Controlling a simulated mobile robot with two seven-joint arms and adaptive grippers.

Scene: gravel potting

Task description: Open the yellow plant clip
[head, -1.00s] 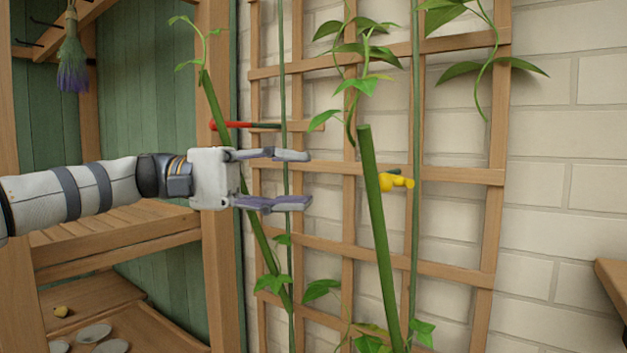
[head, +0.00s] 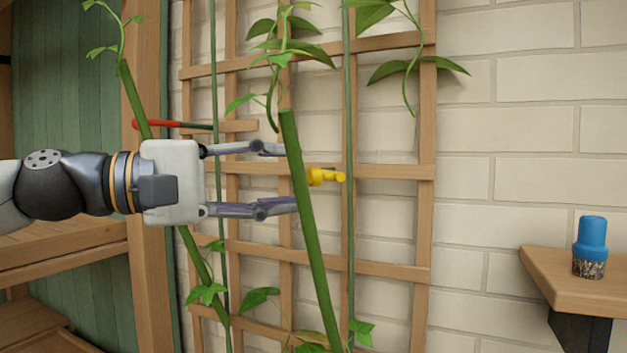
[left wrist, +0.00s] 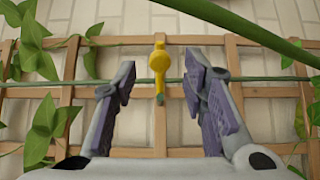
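The yellow plant clip (head: 324,177) is at the thin green stake (head: 350,120) in front of the trellis, just right of a thick green stem (head: 310,215). It also shows in the left wrist view (left wrist: 159,64), upright, between and beyond the fingertips. My left gripper (head: 284,178) is open, its fingers pointing right with one above and one below the clip's height. The fingertips end at the thick stem in the head view, apart from the clip. In the left wrist view the open fingers (left wrist: 162,88) hold nothing. My right gripper is not in view.
The wooden trellis (head: 393,171) stands against a pale brick wall. A red-handled tool (head: 155,124) lies behind my left gripper. A blue-topped object (head: 591,235) stands on a wooden shelf (head: 545,272) at the right. A thick stem crosses the left wrist view's top right.

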